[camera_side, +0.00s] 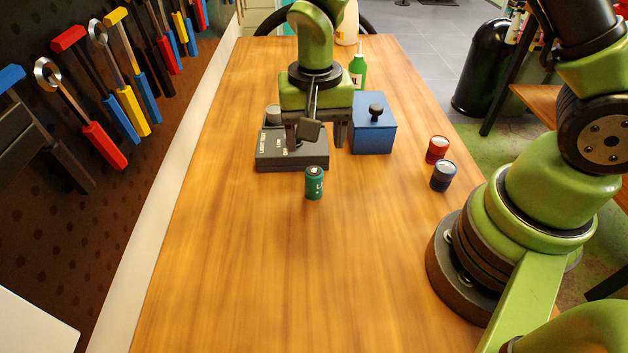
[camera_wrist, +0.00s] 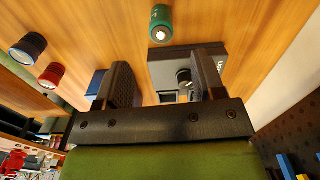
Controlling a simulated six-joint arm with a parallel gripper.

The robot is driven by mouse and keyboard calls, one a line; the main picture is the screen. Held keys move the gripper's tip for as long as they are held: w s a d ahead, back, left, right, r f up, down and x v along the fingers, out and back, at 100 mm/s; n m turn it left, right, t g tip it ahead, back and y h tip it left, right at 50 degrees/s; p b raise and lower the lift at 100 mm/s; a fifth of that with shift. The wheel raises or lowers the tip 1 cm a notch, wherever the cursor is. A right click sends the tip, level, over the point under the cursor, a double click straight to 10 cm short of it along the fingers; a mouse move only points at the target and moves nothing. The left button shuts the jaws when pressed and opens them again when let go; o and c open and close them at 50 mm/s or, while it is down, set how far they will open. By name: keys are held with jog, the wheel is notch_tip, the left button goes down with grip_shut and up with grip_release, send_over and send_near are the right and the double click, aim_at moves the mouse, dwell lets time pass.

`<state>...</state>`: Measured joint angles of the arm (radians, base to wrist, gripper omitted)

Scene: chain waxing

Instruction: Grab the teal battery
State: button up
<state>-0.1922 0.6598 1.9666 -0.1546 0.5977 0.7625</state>
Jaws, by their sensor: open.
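The teal battery (camera_side: 315,184) stands upright on the wooden table, just in front of a dark grey box with white lettering (camera_side: 270,158). In the wrist view the battery (camera_wrist: 161,24) is at the top middle, beyond the fingertips and clear of them. My gripper (camera_side: 318,138) is open and empty, above the grey box and behind the battery. Its two fingers (camera_wrist: 162,85) show apart in the wrist view, with the grey box (camera_wrist: 176,68) seen between them.
A blue box with a black knob (camera_side: 373,137) stands right of the grey box. A red can (camera_side: 437,149) and a dark blue can (camera_side: 443,176) stand further right. A green bottle (camera_side: 357,72) is behind. A tool board (camera_side: 60,120) lines the left. The front table is clear.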

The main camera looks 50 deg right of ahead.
aim_at(314, 170)
notch_tip(314, 170, down, 8)
jog(key=shift+f, duration=0.1)
dwell(0.4)
jog(key=c, duration=1)
